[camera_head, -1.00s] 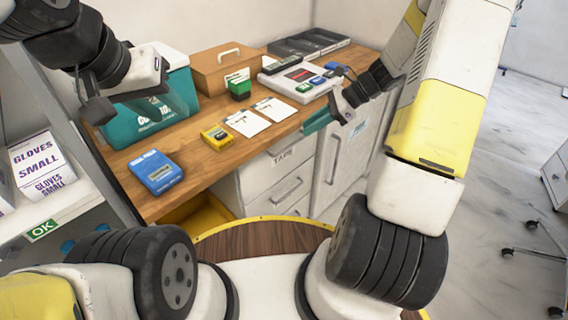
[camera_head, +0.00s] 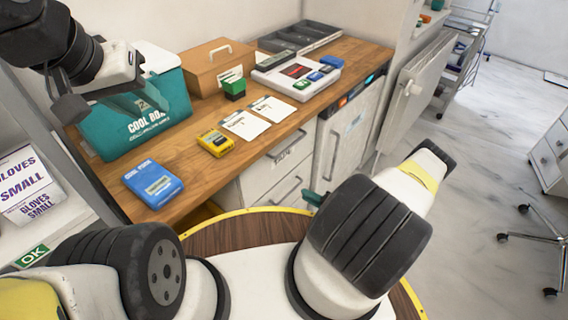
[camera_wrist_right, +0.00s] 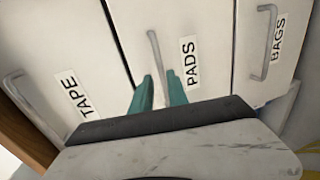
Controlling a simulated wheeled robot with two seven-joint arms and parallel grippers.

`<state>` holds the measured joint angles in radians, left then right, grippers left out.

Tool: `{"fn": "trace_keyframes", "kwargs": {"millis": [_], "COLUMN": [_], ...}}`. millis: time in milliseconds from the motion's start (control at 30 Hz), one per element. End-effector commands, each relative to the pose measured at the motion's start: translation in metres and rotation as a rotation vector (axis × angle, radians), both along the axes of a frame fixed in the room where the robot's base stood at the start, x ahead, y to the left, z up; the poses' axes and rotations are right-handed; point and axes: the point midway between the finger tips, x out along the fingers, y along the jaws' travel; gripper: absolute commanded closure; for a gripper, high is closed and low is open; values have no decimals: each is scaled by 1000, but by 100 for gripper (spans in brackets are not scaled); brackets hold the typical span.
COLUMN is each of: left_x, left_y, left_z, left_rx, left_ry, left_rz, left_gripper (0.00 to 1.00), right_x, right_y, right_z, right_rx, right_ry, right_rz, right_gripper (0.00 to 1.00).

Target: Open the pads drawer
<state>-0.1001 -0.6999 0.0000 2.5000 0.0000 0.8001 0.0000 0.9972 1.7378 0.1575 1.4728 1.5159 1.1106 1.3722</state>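The pads drawer (camera_wrist_right: 207,42) is a white front labelled PADS, between the TAPE and BAGS drawers in the right wrist view. It looks shut. Its grey bar handle (camera_wrist_right: 153,48) runs down towards my right gripper (camera_wrist_right: 160,88). The two teal fingers are apart, one on each side of the handle's near end; whether they touch it I cannot tell. In the head view only a bit of the right gripper's teal finger (camera_head: 313,198) shows past my arm, close to the cabinet. My left gripper (camera_head: 132,100) hangs in front of the cool box, its fingers hard to make out.
The tape drawer (camera_wrist_right: 58,90) and bags drawer (camera_wrist_right: 265,75) flank it in the wrist view, each with a bar handle. The wooden counter (camera_head: 205,175) above carries a teal cool box (camera_head: 135,125), a blue pack (camera_head: 153,183) and a yellow device (camera_head: 215,142). Open floor lies at right.

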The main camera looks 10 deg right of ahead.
Motion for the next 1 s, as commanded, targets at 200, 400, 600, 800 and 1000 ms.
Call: {"fn": "trace_keyframes", "kwargs": {"millis": [200, 400, 600, 800, 1000], "left_x": [0, 0, 0, 0, 0], "left_y": [0, 0, 0, 0, 0], "left_z": [0, 0, 0, 0, 0], "left_rx": [0, 0, 0, 0, 0], "left_ry": [0, 0, 0, 0, 0], "left_rz": [0, 0, 0, 0, 0], "left_gripper": [64, 64, 64, 64, 64], "right_x": [21, 45, 57, 58, 58], "right_y": [19, 37, 46, 46, 46], "right_z": [-7, -13, -16, -17, -16], "right_rx": [6, 4, 2, 3, 3], "right_ry": [3, 3, 3, 4, 4], "right_rz": [-2, -1, -2, -3, -2], "right_gripper": [80, 80, 80, 80, 100]}}
